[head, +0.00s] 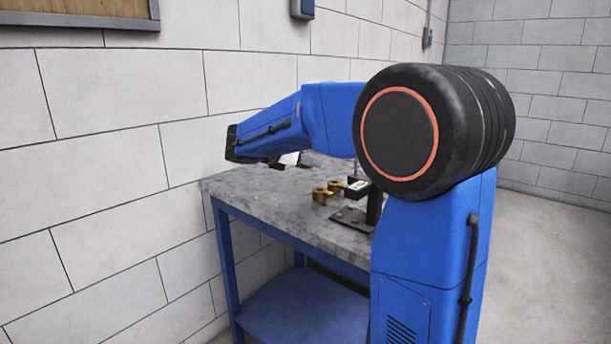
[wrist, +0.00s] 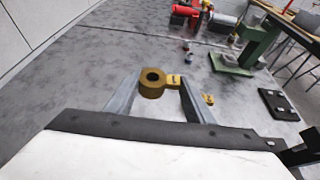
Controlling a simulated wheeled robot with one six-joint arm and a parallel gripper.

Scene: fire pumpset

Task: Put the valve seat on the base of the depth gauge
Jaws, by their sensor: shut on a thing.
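In the wrist view my gripper (wrist: 160,84) is shut on a brass piece (wrist: 151,84) with a round hole and a small tab on its right, likely the valve seat. It is held between the fingertips above the grey table. In the head view my gripper is mostly hidden by my arm. The depth gauge (head: 356,186) stands there at the table's right side, a dark post with a small display on a flat dark base (head: 348,218). The visible part of that base looks bare. My arm hides part of the gauge.
Two brass shapes (head: 320,195) show left of the gauge on the table (head: 270,196). The wrist view shows a small brass part (wrist: 208,99), a black plate (wrist: 278,104), a green stand (wrist: 258,45) and red items (wrist: 184,12). A block wall borders the table.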

